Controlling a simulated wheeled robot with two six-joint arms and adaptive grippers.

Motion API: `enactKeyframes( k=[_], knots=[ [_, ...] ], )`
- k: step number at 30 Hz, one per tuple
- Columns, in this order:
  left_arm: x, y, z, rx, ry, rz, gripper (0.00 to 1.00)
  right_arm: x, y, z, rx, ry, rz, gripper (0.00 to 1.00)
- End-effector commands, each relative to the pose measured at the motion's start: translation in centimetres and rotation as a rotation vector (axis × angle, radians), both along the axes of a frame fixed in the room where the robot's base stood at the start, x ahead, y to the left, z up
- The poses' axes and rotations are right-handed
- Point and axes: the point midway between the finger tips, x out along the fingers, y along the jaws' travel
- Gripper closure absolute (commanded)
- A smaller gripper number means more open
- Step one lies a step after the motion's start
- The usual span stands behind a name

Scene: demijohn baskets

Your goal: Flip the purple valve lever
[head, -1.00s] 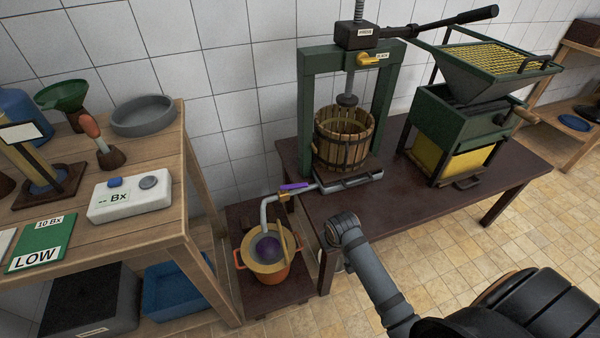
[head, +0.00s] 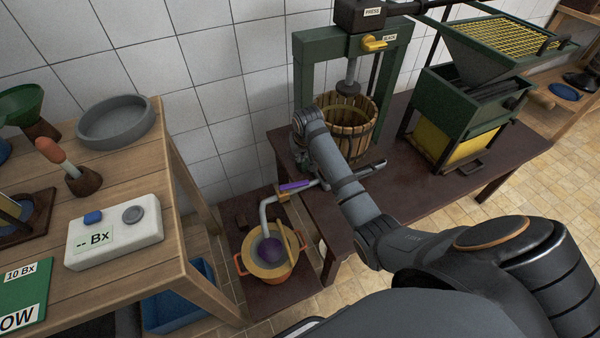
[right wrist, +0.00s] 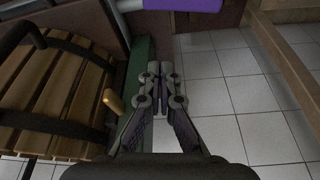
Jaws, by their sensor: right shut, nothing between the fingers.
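The purple valve lever (head: 294,186) lies along the spout pipe between the press and the pot. It also shows as a purple bar at the top edge of the right wrist view (right wrist: 190,4). My right gripper (right wrist: 160,84) is shut and empty, its fingertips together, apart from the lever in that view. In the head view the right arm reaches in from the right, its wrist above the lever and beside the press; the fingers are mostly hidden there. My left gripper is not in view.
The press's slatted basket (head: 363,118) and green frame (head: 304,68) stand close to my right wrist. An orange pot (head: 270,262) with purple liquid is below the spout. A wooden bench (head: 188,238) with a white meter (head: 114,232) stands at left.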

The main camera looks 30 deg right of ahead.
Motion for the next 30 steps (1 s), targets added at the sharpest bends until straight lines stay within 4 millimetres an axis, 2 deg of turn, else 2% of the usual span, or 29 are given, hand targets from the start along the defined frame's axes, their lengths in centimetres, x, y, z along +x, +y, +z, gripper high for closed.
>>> enactKeyframes(
  k=[5,18,24,30],
  knots=[
    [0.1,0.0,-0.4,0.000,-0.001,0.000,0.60,0.4,-0.1,-1.6,0.001,0.003,0.000,1.00],
    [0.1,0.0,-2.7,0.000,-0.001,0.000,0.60,3.2,-0.7,-9.8,0.000,0.002,0.000,1.00],
    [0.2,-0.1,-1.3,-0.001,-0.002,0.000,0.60,0.5,-0.1,-9.4,0.000,0.000,0.001,1.00],
    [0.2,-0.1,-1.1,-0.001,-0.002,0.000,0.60,-0.7,0.2,-9.4,0.000,0.000,0.001,1.00]
  ],
)
